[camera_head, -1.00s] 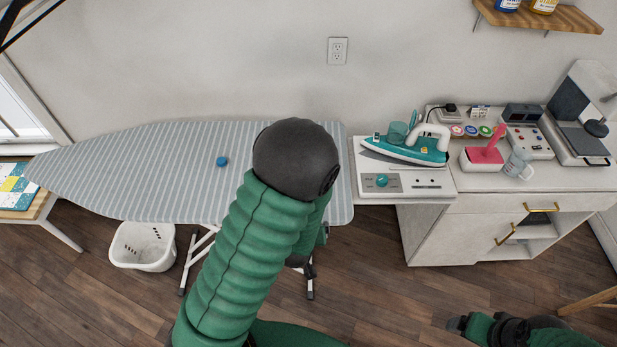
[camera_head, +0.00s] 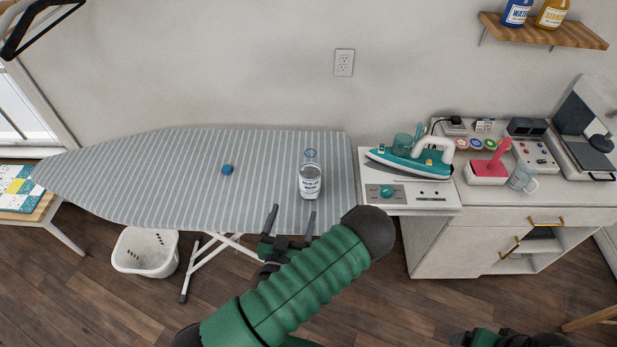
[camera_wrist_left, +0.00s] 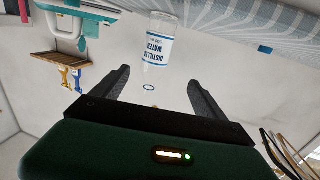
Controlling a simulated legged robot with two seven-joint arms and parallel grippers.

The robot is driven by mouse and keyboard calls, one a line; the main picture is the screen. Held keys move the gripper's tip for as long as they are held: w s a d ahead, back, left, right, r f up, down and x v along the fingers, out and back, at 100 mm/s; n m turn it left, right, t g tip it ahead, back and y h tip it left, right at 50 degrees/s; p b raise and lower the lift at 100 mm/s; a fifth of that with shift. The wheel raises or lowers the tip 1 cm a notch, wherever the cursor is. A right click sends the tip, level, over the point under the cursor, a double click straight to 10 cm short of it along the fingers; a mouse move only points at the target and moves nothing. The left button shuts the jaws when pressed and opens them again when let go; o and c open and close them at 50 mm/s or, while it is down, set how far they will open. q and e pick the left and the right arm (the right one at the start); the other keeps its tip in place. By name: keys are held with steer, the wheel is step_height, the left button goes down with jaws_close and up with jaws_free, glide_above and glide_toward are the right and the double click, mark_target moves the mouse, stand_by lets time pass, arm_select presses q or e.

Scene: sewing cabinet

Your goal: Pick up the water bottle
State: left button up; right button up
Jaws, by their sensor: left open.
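A clear bottle with a white and blue label (camera_head: 310,178) stands upright on the striped ironing board (camera_head: 180,190), near its right end. In the left wrist view the bottle (camera_wrist_left: 160,45) appears upside down, its label reading "distilled water". My left gripper (camera_head: 291,214) is open and empty at the board's front edge, in front of the bottle and apart from it. In the left wrist view the open fingers (camera_wrist_left: 158,76) spread below the bottle's mouth in the picture. Part of my right arm shows at the bottom right edge; its fingers cannot be made out.
A shelf (camera_head: 545,32) holds a blue and a yellow bottle. A white basket (camera_head: 146,252) sits on the floor.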

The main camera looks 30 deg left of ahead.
arm_select(q)
steer(key=b, duration=0.4)
glide_toward(308, 181)
steer(key=shift+w+a+f, duration=0.2)
steer(key=shift+w+a, duration=0.05)
steer(key=shift+w, duration=0.35)
steer(key=b+x, duration=0.2)
steer(key=b, duration=0.1)
steer(key=b+x, duration=0.2)
steer(key=b, duration=0.1)
steer(key=shift+a, duration=0.3)
steer(key=shift+w+a+r+p, duration=0.3)
steer(key=shift+w+r+p, duration=0.15)
steer(key=shift+w+p, duration=0.25)
steer(key=x, duration=0.4)
steer(key=p+x, duration=0.1)
steer(key=x, duration=0.1)
steer(key=shift+w+d+f, duration=0.1)
steer(key=shift+d+f, duration=0.15)
steer(key=shift+d, duration=0.1)
steer(key=shift+w+a+f, duration=0.1)
steer(key=shift+w, duration=0.1)
steer(key=c, duration=1.7)
jaws_close()
steer(key=shift+r, duration=0.2)
